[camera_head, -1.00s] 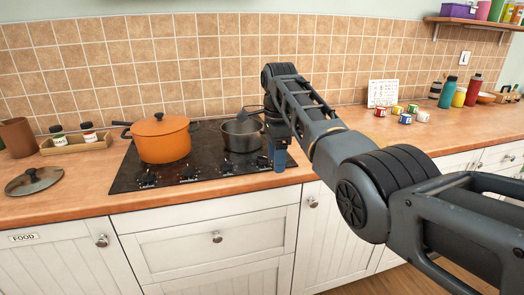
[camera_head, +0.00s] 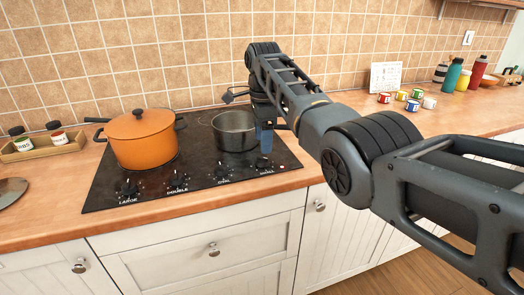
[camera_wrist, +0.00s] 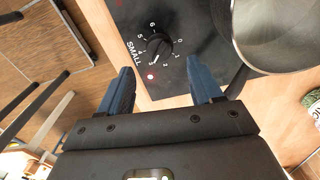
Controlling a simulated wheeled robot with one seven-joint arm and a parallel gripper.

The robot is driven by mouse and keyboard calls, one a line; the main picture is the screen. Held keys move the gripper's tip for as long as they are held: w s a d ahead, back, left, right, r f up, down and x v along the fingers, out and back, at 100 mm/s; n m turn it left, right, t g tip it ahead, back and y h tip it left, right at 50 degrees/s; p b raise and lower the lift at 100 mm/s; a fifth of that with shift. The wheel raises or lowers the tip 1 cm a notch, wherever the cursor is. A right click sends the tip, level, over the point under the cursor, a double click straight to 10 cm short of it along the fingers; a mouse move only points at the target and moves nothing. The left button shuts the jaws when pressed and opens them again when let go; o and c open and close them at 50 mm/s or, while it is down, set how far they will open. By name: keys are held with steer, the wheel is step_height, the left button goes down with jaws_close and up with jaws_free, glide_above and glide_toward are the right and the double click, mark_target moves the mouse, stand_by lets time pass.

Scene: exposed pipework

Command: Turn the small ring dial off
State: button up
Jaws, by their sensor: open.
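The small ring dial (camera_wrist: 159,45) is a black knob on the black hob, beside the word SMALL and a ring of numbers, in the wrist view. Its pointer appears to face the 3. A red light (camera_wrist: 151,77) glows beside it. In the head view the dial (camera_head: 262,163) sits at the right end of the hob's front row. My gripper (camera_wrist: 158,68) is open and empty, its two blue fingers apart above the hob, with the dial ahead of the gap between them. In the head view my gripper (camera_head: 265,140) hangs over the hob's right side, beside the grey pot.
The grey pot (camera_head: 233,130) stands close to my gripper, its rim also at the wrist view's upper right (camera_wrist: 280,50). An orange lidded pot (camera_head: 143,138) stands on the hob's left. Several dials line its front edge.

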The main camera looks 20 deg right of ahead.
mark_target(263, 157)
steer(key=shift+f, duration=2.6)
steer(key=shift+c, duration=0.5)
steer(key=c, duration=1)
steer(key=shift+o, duration=0.2)
